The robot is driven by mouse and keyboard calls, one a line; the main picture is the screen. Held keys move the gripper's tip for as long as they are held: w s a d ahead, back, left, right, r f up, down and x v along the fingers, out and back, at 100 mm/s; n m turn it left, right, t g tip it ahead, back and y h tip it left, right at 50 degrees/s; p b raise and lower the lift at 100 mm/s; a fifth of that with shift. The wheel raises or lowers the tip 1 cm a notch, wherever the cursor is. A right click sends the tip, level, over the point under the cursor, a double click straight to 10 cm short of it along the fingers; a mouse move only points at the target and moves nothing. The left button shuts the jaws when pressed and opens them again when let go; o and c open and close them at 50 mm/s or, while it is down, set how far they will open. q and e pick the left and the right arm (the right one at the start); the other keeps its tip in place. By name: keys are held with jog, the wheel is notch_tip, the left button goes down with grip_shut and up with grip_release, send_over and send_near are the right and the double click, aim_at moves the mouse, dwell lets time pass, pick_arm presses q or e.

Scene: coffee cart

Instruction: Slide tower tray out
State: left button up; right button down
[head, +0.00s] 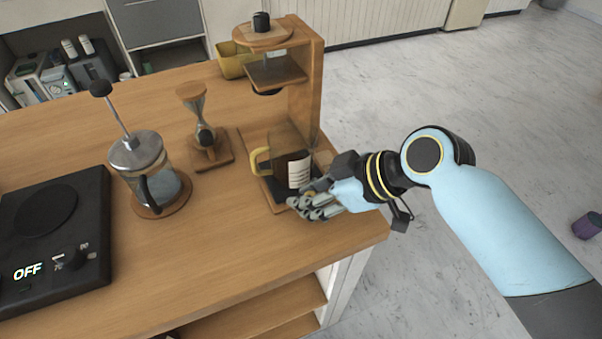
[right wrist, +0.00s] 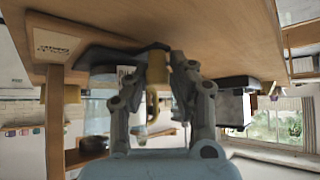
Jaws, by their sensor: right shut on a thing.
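The coffee tower (head: 305,90) stands at the right end of the wooden counter. Its dark tray (head: 273,187) lies low at the base. My right gripper (head: 306,207) is at the tray's near edge, in front of the mug, and hides part of that edge. In the right wrist view, which looks upside down, the gripper (right wrist: 168,62) is shut at the edge of the dark tray (right wrist: 110,54). The mug's yellow handle (right wrist: 153,105) shows behind the fingers. My left gripper is not in view.
An hourglass-shaped dripper stand (head: 205,140) and a French press (head: 140,165) stand left of the tower. A black hot plate (head: 50,230) reading OFF is at far left. Counter in front of the tray is clear.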

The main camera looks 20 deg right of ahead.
jog(key=shift+d, duration=0.15)
jog(key=c, duration=1.4)
grip_release()
jog(key=shift+s, duration=0.1)
jog(key=shift+o, duration=1.2)
jog(key=shift+s+d, duration=0.1)
jog(key=v, duration=1.2)
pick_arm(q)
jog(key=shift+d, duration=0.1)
